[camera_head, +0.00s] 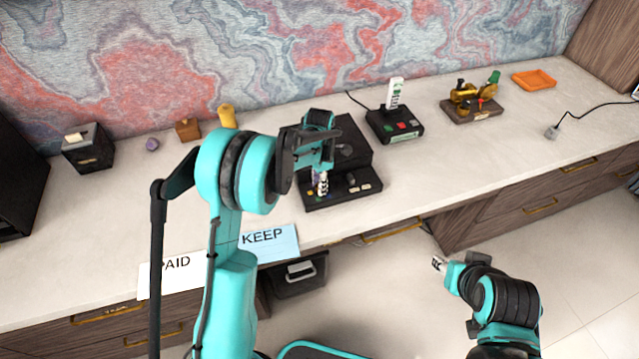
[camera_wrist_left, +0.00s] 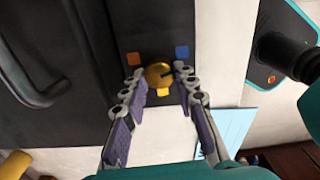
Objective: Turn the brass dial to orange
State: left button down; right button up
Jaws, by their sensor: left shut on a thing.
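The brass dial (camera_wrist_left: 158,75) sits on the front panel of a black box (camera_head: 345,193). A dark line on the dial points right and slightly up, nearer blue than orange. My left gripper (camera_head: 321,187) is shut on the dial, one finger on each side. In the head view the gripper hides the dial. My right gripper (camera_head: 439,263) is low at right, away from the box; its opening is unclear.
A black button box (camera_head: 393,124) and a brass device on a wooden base (camera_head: 472,107) stand to the right, with an orange tray (camera_head: 534,80) beyond. PAID (camera_head: 171,272) and KEEP (camera_head: 270,244) sheets lie at the front edge. A dark box (camera_head: 88,150) stands at left.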

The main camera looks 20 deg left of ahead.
pick_arm(q)
jog(key=m, duration=0.6)
jog(key=shift+w, duration=0.1)
jog(key=m, duration=0.5)
jog(key=shift+m, duration=0.4)
jog(key=m, duration=0.5)
jog(key=shift+w+m, duration=0.1)
jog(key=shift+m, duration=0.2)
jog(key=m, duration=0.6)
jog(key=shift+d+p, duration=0.1)
jog(key=shift+p, duration=0.2)
jog(key=m, duration=0.5)
jog(key=shift+m, duration=0.3)
jog(key=m, duration=0.5)
jog(key=shift+d, duration=0.1)
jog(key=m, duration=1.1)
jog(key=shift+m, duration=0.4)
